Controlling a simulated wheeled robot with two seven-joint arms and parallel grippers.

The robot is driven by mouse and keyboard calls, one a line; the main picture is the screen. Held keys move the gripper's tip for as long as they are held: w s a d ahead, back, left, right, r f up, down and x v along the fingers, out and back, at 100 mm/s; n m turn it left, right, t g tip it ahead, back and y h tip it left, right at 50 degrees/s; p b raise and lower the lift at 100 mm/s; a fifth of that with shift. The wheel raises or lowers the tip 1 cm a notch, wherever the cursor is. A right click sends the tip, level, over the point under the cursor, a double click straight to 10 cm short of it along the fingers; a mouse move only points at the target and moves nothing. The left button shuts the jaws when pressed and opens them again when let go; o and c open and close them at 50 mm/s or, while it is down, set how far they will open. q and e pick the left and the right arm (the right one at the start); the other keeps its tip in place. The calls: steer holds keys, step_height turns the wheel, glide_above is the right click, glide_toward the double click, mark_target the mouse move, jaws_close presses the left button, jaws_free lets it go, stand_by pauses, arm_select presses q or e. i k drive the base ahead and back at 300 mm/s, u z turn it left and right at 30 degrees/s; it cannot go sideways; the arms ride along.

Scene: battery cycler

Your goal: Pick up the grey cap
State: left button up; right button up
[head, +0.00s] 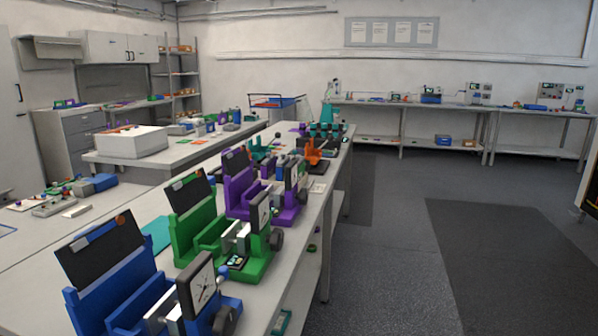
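I cannot pick out a grey cap with certainty. The battery cycler stations stand in a row on the near bench: a blue one (110,305) in front, a green one (190,240) behind it, then a purple one (240,200). A dark grey round part (276,240) sits at the right side of the green station. A similar dark part (223,319) sits at the right side of the blue station, near the picture's bottom edge. I cannot tell if either is a cap. Neither of my grippers is in view.
The near bench (30,250) runs away from me. An orange station (316,152) stands farther along it. A second bench with a white box (131,142) is at the left. A long bench (400,104) lines the back wall. The floor at the right (390,230) is clear, with dark mats.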

mark_target(285, 158)
steer(key=z, duration=0.25)
steer(key=k, duration=0.45)
steer(key=z, duration=1.35)
steer(key=i, duration=2.4)
steer(key=u, duration=1.35)
steer(key=i, duration=1.2)
steer(key=u, duration=1.05)
